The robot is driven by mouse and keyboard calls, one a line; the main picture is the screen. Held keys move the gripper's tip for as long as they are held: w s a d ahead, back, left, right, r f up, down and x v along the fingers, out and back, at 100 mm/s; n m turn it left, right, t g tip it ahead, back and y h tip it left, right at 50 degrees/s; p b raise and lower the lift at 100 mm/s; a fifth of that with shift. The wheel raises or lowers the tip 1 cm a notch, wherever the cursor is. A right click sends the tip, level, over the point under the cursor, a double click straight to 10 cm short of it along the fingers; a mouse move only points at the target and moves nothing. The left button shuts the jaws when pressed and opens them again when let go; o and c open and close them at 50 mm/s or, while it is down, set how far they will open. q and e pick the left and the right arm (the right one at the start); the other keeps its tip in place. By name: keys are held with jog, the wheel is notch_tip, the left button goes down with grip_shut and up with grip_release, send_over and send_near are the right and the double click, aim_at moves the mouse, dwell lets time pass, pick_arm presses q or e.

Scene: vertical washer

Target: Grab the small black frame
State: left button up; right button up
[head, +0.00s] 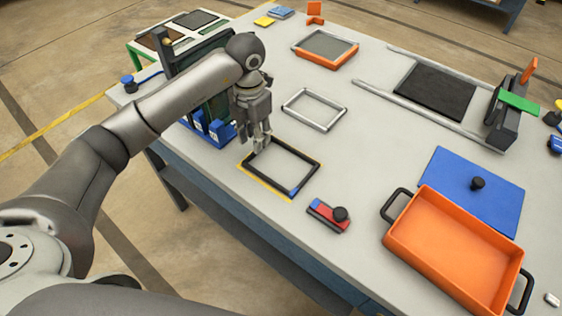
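The small black frame (298,152) lies flat on the table inside a yellow outline (266,190). It is a thin rectangle with a blue patch at its near right corner. My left gripper (262,146) points down at the frame's far left corner, with its fingertips at or just above the rim. The fingers look close together, and I cannot tell whether they touch or grip the frame. My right gripper is not in view.
A silver frame (330,97) lies just behind the black one. A blue rack (213,130) with upright panels stands left of my gripper. A red and black block (329,216) lies in front. An orange tray (450,237) and blue plate (465,208) are at right.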

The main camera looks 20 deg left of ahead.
aim_at(245, 163)
pick_arm(q)
jog(key=f, duration=0.2)
jog(key=f+p, duration=0.1)
jog(key=shift+w+f, duration=0.35)
jog(key=shift+w, duration=0.05)
jog(key=shift+f, duration=0.35)
jog(key=shift+w+a+f, duration=0.1)
jog(key=shift+f, duration=0.15)
jog(key=shift+c, duration=1.9)
grip_shut()
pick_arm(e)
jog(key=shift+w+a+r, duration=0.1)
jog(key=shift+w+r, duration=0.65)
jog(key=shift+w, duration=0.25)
